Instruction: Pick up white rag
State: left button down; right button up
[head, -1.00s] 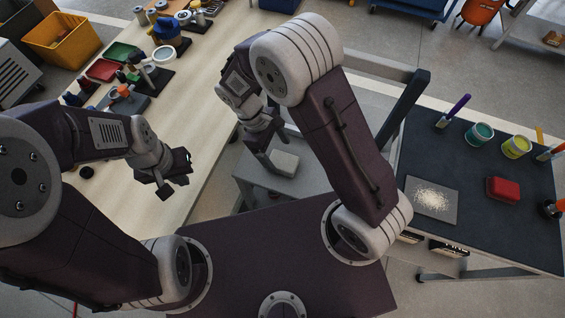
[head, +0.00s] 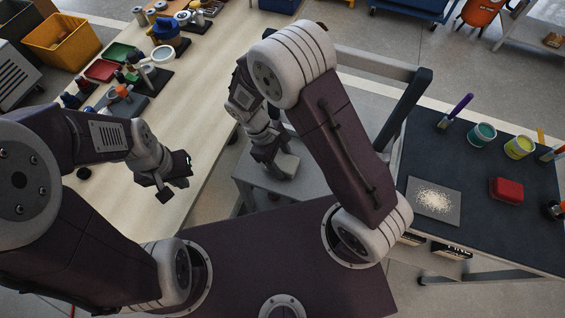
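The white rag (head: 287,166) looks like a small pale folded block on the grey cart top in the middle of the head view. My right gripper (head: 271,158) is right at the rag and its dark fingers cover the rag's left and upper part. I cannot tell whether its fingers touch the rag or have shut on it. My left gripper (head: 174,178) is empty and looks open, above the near right edge of the long workbench, well to the left of the rag.
The grey cart (head: 243,170) stands between the pale workbench (head: 205,70) and a dark-topped table (head: 475,225). The workbench's far left holds trays and tools. The dark table holds cups, a red block (head: 506,190) and a grey plate with pale grains (head: 434,202). A dark post rises behind the cart.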

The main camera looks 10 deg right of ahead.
aim_at(289, 163)
jog(key=c, duration=0.3)
pick_arm(q)
jog(key=shift+f, duration=0.1)
